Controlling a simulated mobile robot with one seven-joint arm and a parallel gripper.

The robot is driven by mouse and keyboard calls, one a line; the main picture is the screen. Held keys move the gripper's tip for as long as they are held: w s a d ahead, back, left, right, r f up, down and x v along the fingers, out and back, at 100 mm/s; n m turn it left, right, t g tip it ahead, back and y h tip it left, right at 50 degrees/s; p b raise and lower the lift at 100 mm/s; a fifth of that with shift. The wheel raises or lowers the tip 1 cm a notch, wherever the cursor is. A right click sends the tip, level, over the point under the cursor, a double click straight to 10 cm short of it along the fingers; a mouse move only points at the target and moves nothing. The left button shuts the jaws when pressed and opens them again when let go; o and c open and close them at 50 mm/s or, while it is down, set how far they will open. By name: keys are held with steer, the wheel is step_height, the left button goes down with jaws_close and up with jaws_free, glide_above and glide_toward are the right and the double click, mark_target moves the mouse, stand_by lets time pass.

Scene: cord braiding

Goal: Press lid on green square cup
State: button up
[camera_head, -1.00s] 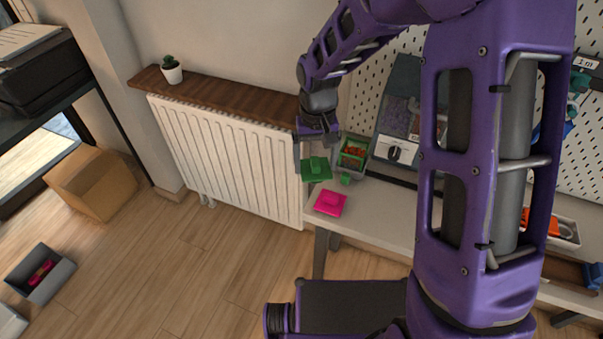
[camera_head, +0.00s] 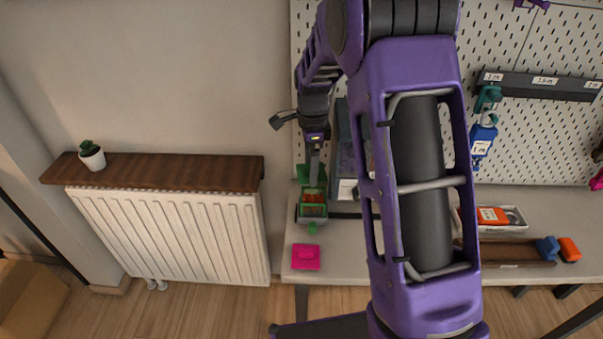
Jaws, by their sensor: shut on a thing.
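My gripper (camera_head: 314,178) points down over the back of the bench and is shut on the green lid (camera_head: 303,174), which shows partly beside and behind the fingers. Just below it in the picture is an open green square cup (camera_head: 301,196) with orange-red contents, standing in or against a grey tray (camera_head: 300,215). The lid appears at or above the cup's back edge; I cannot tell whether they touch. A small green piece (camera_head: 312,228) sits at the tray's front.
A bright pink square piece (camera_head: 305,257) lies near the bench's front left. A grey device (camera_head: 346,160) stands right of the gripper, partly hidden by my arm. A radiator (camera_head: 170,235) stands left.

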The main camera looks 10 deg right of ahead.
steer(key=shift+w+d+r+m, duration=0.2)
steer(key=shift+w+d+m, duration=0.25)
steer(key=shift+m, duration=0.45)
step_height(320, 180, down, 7)
steer(key=b, duration=0.4)
steer(key=shift+b, duration=0.3)
steer(key=o, duration=0.7)
steer(key=c, duration=0.9)
steer(key=shift+o, duration=0.2)
steer(key=shift+f+b, duration=0.45)
steer(key=shift+f, duration=0.4)
steer(key=o, duration=1.2)
